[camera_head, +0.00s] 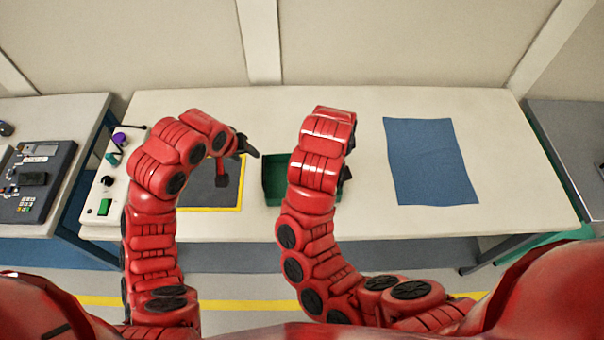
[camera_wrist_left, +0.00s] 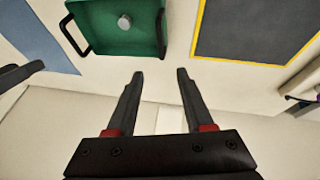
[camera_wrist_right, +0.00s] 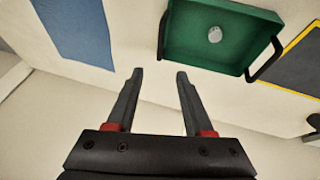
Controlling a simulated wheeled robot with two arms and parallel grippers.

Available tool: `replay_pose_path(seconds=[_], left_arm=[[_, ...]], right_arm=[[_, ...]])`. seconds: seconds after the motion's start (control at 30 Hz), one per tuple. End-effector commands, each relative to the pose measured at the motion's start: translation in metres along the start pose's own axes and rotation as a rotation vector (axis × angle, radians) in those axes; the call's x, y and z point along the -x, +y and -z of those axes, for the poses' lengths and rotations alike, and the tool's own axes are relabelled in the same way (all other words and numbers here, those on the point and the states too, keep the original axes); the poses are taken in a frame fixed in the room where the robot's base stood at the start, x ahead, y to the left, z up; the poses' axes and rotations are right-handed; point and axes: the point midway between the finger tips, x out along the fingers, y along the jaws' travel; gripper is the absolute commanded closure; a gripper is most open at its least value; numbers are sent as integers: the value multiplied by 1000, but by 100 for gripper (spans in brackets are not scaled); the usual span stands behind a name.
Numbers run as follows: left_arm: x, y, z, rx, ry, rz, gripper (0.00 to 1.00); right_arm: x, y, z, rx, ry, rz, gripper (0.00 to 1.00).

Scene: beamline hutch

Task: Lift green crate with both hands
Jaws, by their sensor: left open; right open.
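The green crate (camera_head: 268,185) stands on the table, its right part hidden behind my right arm in the head view. The left wrist view shows the open-topped crate (camera_wrist_left: 92,28) with a dark handle on each side and a grey round object (camera_wrist_left: 124,21) inside. The right wrist view shows the crate (camera_wrist_right: 187,38) too. My left gripper (camera_head: 250,147) is open and empty, apart from the crate on its left side. My right gripper (camera_wrist_right: 160,74) is open and empty, apart from the crate on its right side; in the head view its arm mostly hides it.
A dark grey mat with a yellow border (camera_head: 195,190) lies left of the crate. A blue sheet (camera_head: 430,160) lies to the right. A white control box (camera_head: 103,190) with a green button stands at the table's left end. The back of the table (camera_head: 270,105) is clear.

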Motion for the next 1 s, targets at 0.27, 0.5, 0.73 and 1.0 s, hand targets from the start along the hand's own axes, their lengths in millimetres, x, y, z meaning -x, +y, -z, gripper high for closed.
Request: replay_pose_path(seconds=[0.27, 0.5, 0.73, 1.0], left_arm=[[0, -1, -2, -1, -10, 8, 48], [-10, 0, -2, 0, -8, 1, 48], [-39, 0, -3, 2, -10, 0, 48], [-73, -1, -5, -1, -18, 7, 48]], right_arm=[[1, -1, -2, -2, -10, 6, 48], [-10, 0, -1, -2, -7, 2, 48], [-37, 0, 0, -2, -1, -1, 48], [-72, 0, -3, 2, -12, -1, 48]])
